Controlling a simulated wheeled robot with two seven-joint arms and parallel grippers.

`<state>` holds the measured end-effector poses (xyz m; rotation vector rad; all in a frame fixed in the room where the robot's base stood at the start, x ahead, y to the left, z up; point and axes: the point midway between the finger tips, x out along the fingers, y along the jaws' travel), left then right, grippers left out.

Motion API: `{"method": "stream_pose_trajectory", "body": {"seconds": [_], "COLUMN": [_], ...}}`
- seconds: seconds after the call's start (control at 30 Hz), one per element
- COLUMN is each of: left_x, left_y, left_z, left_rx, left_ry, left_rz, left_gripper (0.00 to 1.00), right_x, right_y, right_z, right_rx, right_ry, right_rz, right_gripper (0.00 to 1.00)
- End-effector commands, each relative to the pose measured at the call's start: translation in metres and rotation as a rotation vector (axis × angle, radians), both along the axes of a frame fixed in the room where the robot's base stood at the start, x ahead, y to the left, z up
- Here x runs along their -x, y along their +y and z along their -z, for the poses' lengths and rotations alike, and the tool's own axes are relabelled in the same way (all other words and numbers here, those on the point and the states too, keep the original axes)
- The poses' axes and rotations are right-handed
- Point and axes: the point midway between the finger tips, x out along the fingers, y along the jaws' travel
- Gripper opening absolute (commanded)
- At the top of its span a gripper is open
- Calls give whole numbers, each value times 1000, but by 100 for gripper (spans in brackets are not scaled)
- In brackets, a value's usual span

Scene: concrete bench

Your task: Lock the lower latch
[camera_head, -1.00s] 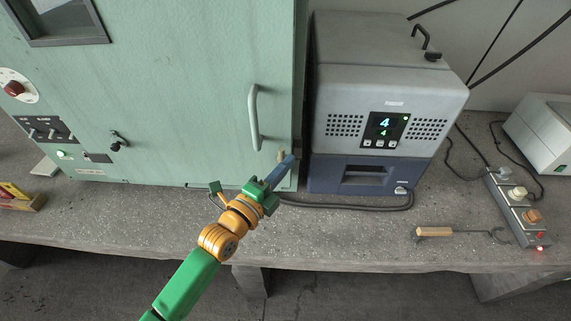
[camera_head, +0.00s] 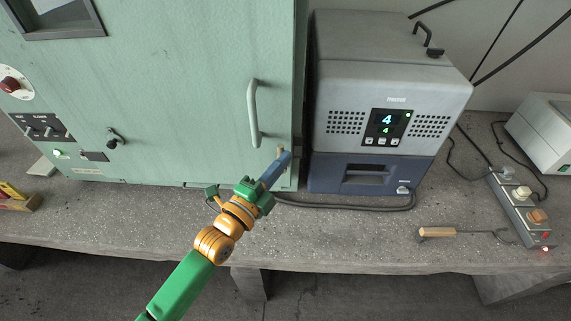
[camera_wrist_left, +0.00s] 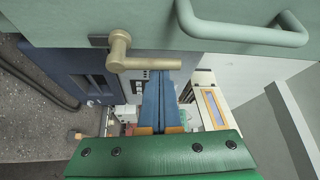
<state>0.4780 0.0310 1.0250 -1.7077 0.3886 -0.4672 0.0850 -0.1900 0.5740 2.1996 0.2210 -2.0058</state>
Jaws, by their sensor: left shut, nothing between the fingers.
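The lower latch (camera_head: 281,149) is a small brass lever at the lower right edge of the green cabinet door. In the left wrist view the latch (camera_wrist_left: 121,52) shows a round pivot with its lever pointing right. My left gripper (camera_head: 287,156) has its blue fingers shut with nothing between them. The fingertips are right at the latch and partly cover it in the head view. In the left wrist view the gripper (camera_wrist_left: 160,76) has its tips close by the lever's free end. I cannot tell whether they touch. My right gripper is not in view.
The door handle (camera_head: 253,115) is above left of the latch. A grey and blue machine (camera_head: 375,100) stands close on the right, with a narrow gap beside the cabinet (camera_head: 190,90). A cable (camera_head: 345,206) runs along the bench (camera_head: 330,240). A wooden-handled hook tool (camera_head: 440,232) lies at right.

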Motion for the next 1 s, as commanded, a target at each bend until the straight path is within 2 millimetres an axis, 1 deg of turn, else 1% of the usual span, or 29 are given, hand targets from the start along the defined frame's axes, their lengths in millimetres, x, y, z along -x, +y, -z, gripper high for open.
{"method": "stream_pose_trajectory", "body": {"seconds": [0.17, 0.37, 0.7, 1.0], "left_x": [0, 0, 0, 0], "left_y": [4, 10, 25, 36], "left_z": [3, 6, 12, 20], "left_rx": [59, 187, 504, 790], "left_ry": [-1, 0, 0, 1], "left_rz": [-1, -1, -2, -2], "left_gripper": [0, 0, 0, 0], "right_x": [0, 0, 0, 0], "right_y": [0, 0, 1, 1], "right_z": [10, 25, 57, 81], "right_rx": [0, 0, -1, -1], "right_ry": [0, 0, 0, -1], "right_rz": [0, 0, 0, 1], "right_gripper": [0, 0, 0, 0]}}
